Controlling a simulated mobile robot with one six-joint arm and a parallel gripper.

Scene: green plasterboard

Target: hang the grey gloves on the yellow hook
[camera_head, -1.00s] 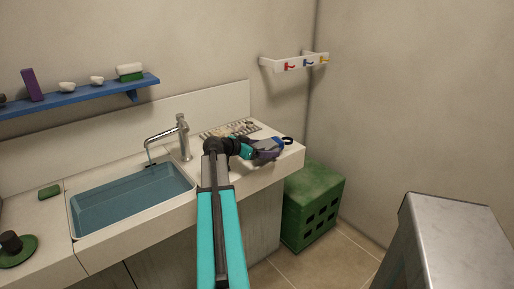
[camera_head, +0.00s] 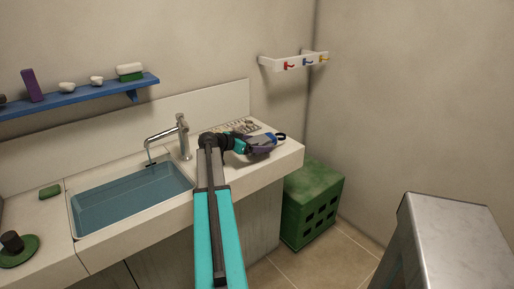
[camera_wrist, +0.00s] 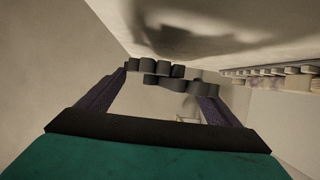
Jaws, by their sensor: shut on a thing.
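The grey gloves (camera_head: 261,139) are at my gripper (camera_head: 264,146), above the right end of the counter. A blue part and a dark loop show at their right end. In the wrist view, the dark grey glove fingers (camera_wrist: 165,82) show between the tips of my gripper (camera_wrist: 165,85), which is shut on the gloves. The yellow hook (camera_head: 324,58) is the rightmost on a white wall rack (camera_head: 298,63), above and to the right of my gripper, and it is empty. The wrist view does not clearly show the hook.
A red hook (camera_head: 288,66) and a blue hook (camera_head: 308,62) share the rack. A drying grid (camera_head: 240,127) lies on the counter behind my arm. The sink (camera_head: 130,198) and tap (camera_head: 182,138) are to the left. A green crate (camera_head: 312,203) stands right of the counter.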

